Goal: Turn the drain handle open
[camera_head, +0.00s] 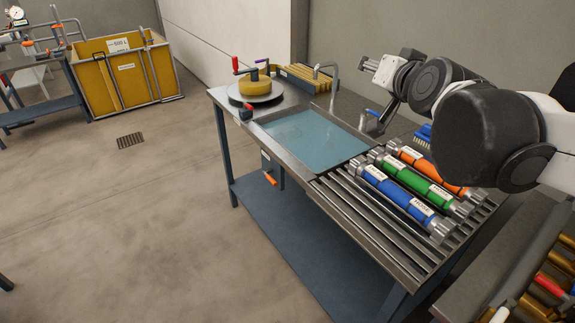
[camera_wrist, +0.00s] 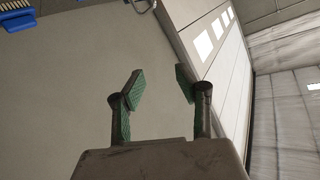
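A small orange lever (camera_head: 270,179), which looks like the drain handle, sticks out below the sink basin (camera_head: 318,140) on the front side of the steel bench in the head view. A dark fitting (camera_head: 266,160) sits just above it. The basin holds bluish water. My gripper (camera_head: 369,64) is high above the far side of the bench, well away from the lever. In the wrist view my gripper (camera_wrist: 159,83) has its two green-padded fingers apart with nothing between them. The lever is not in the wrist view.
Blue, green and orange labelled cylinders (camera_head: 397,191) lie on the slatted rack at right. A round plate (camera_head: 256,96) with a yellow part and red crank stands at the far left bench end. A faucet (camera_head: 333,80) rises behind the basin. Floor left of the bench is clear.

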